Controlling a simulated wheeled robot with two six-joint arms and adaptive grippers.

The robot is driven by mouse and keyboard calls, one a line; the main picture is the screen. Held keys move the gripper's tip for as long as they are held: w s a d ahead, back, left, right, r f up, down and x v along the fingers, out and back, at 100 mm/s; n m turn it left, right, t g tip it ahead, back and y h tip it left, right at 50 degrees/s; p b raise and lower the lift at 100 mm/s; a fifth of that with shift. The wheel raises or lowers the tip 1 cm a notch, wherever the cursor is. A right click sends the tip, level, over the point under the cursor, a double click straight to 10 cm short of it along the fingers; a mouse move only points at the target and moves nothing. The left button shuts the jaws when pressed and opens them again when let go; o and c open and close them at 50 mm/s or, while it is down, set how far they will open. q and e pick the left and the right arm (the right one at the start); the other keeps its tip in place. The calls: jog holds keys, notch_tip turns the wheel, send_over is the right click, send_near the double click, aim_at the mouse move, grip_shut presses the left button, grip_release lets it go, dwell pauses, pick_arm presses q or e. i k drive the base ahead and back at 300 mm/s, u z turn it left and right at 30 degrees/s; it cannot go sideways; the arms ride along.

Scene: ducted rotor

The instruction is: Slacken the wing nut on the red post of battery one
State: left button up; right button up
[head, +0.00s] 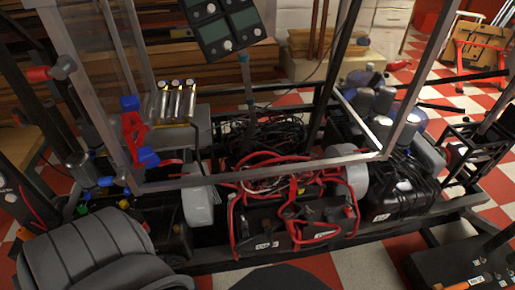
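A black battery-like box (270,243) with white labels sits low in the middle of the frame. Red cables (236,215) loop over and around it, and dark clamp-like parts lie on its top. A second black box (405,200) stands to its right. I cannot tell which one is battery one. The red post and its wing nut are too small or hidden among the cables to make out. I cannot make out either of my grippers in this view.
A metal-framed clear panel (270,174) stands over the boxes. A red and blue clamp (134,138) is at its left. A black cable bundle (265,137) lies behind. Grey rounded housings (95,250) crowd the lower left. Checkered floor (355,268) shows in front.

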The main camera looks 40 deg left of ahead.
aim_at(288, 216)
jog(key=u, duration=1.2)
jog(key=k, duration=1.5)
jog(key=z, duration=1.35)
